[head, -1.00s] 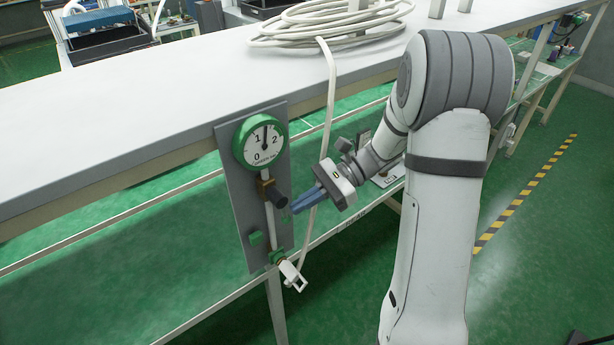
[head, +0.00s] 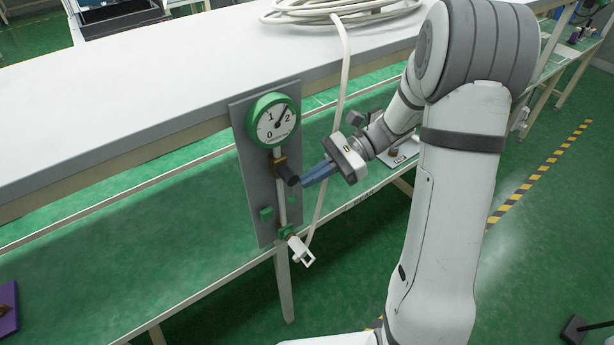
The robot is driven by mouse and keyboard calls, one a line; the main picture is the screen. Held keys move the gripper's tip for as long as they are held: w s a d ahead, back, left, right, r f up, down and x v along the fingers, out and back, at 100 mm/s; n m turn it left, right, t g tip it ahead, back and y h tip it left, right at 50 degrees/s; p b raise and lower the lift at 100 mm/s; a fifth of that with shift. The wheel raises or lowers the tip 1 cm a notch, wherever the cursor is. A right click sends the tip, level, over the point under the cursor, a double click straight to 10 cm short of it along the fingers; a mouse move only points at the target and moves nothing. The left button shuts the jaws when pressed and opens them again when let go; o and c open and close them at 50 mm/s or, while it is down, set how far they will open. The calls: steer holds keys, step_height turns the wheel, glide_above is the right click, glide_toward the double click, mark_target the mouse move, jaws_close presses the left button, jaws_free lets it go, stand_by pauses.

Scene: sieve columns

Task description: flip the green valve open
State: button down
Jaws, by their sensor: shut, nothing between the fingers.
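A grey upright panel (head: 246,160) at the bench edge carries a round green-rimmed gauge (head: 273,120). Below the gauge, a pale vertical pipe runs down the panel. A brass fitting with a dark cylindrical knob (head: 288,173) sits on the pipe. A green fitting (head: 286,232) sits lower on the pipe, above a white spout-like end (head: 300,250). Which green part is the valve is not clear. My gripper (head: 304,181), with blue fingers, is shut and empty, its tips right beside the dark knob; contact cannot be told.
A white hose (head: 343,75) hangs from a coil on the white bench top (head: 150,85) and passes behind my gripper. A lower green shelf (head: 120,250) with a pale rail lies behind the panel. A purple object (head: 8,310) is at the lower left.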

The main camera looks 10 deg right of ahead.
steer(key=w+d, duration=0.2)
steer(key=d, duration=0.4)
steer(key=w+d+b, duration=0.1)
steer(key=w+d, duration=0.1)
steer(key=d, duration=0.5)
steer(key=shift+w, duration=0.25)
steer(key=s+a+r+n+t+h, duration=0.2)
steer(key=s+n+h, duration=0.4)
steer(key=s, duration=0.3)
steer(key=s+a+r+n+t+h, duration=0.2)
steer(key=s+r+n+t+h, duration=0.1)
steer(key=s+n+t+h, duration=0.2)
steer(key=s+n+h, duration=0.2)
steer(key=s, duration=0.2)
steer(key=shift+s+a+n+t+h, duration=0.2)
steer(key=shift+n+t+h, duration=0.1)
